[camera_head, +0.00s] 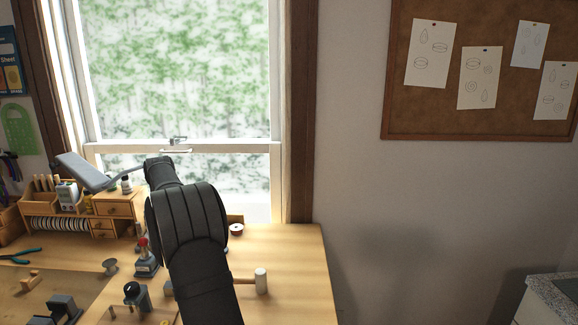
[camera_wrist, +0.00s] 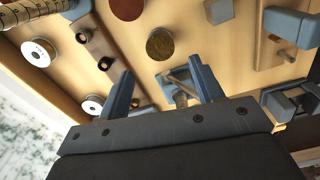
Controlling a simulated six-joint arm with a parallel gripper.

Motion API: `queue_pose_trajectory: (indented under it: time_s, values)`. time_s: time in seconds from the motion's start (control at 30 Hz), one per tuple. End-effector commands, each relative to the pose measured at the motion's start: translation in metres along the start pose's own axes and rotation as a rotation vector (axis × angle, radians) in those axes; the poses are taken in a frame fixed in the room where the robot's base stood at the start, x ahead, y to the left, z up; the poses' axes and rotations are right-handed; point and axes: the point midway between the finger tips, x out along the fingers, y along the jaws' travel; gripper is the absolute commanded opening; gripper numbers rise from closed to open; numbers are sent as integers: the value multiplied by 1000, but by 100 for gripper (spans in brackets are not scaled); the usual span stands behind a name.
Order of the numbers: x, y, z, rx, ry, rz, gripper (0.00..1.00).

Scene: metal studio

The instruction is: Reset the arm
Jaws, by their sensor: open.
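My gripper (camera_wrist: 163,72) shows in the wrist view with its two blue-grey fingers apart. The gap between the fingertips looks empty. A small blue-grey item (camera_wrist: 180,88) with a tan bar shows behind the gap on the bench, apart from the fingers as far as I can tell. In the head view my dark arm rises from the bottom centre over the bench. My gripper cannot be made out there.
The wooden bench (camera_head: 290,250) holds a white-headed mallet (camera_head: 261,281), a red-topped tool (camera_head: 144,260), a spool (camera_head: 237,230), pliers (camera_head: 22,257) and a wooden organizer (camera_head: 118,208). A window (camera_head: 180,70) stands behind.

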Motion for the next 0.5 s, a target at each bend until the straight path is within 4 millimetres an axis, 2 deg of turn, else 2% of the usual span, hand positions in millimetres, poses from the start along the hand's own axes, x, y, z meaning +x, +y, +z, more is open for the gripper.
queue_pose_trajectory:
  time_s: [0.1,0.3,0.37,0.5]
  values:
    - [-25,0,0,0,3,3,60]
    - [-53,0,0,0,1,2,60]
    - [-58,0,0,0,2,2,60]
    - [-50,0,0,0,-1,-1,60]
